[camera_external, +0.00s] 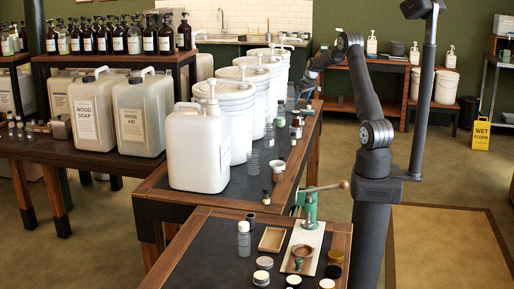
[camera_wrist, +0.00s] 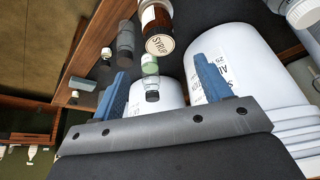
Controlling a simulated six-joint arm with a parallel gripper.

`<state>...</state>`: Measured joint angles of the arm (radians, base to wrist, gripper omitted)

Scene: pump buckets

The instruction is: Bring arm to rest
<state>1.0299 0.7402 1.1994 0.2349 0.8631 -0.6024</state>
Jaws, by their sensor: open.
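My gripper (camera_external: 305,82) is held out at the far end of the bench, above or beside the row of white buckets (camera_external: 232,112) in the external view. In the wrist view my gripper (camera_wrist: 160,88) shows two blue fingers spread wide apart. No object is held between them. A small clear bottle with a green label (camera_wrist: 150,70) appears in the gap, beyond the fingers. A brown bottle marked SYRUP (camera_wrist: 158,32) stands near it. White buckets (camera_wrist: 240,65) lie behind and beside the right finger, and whether they touch it I cannot tell.
A white jerrycan (camera_external: 198,150) stands at the bench's near left. Small bottles and jars line the bench's right side. A green hand press (camera_external: 309,208) and a clear bottle (camera_external: 244,238) are on the front table. Floor right of my base is clear, with a yellow sign (camera_external: 481,135) beyond.

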